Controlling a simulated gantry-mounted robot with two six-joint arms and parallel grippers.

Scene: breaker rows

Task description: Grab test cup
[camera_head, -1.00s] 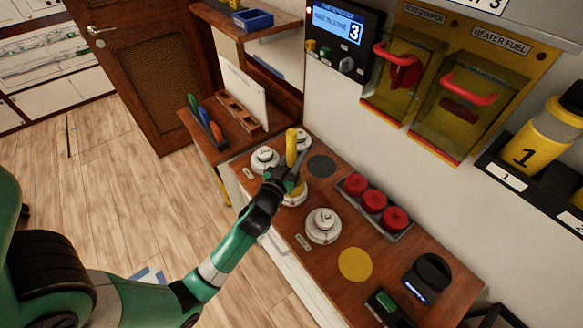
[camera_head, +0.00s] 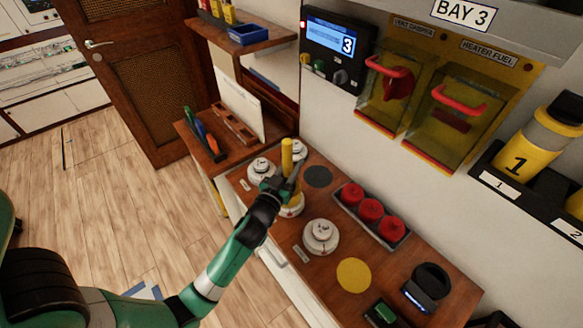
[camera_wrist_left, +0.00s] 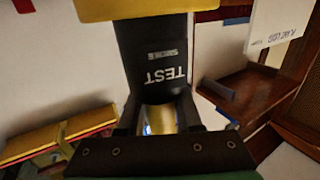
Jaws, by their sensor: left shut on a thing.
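The test cup shows in the left wrist view as a black body marked TEST (camera_wrist_left: 155,55), upside down in the picture, with a yellow part at the top edge. In the head view its yellow upper part (camera_head: 287,154) stands upright above my left gripper (camera_head: 277,188). The left gripper, also in the wrist view (camera_wrist_left: 159,112), is shut on the cup. More yellow shows just below the jaws, close to a white round base on the counter (camera_head: 318,270). I cannot tell whether the cup touches that base. My right gripper is in neither view.
Several white round detectors, one nearest at the front (camera_head: 321,236), stand on the counter. A tray of red caps (camera_head: 370,211) is to the right, with a yellow disc (camera_head: 353,275) and a black device (camera_head: 429,284) nearer. A wall with yellow guarded handles (camera_head: 456,108) rises behind.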

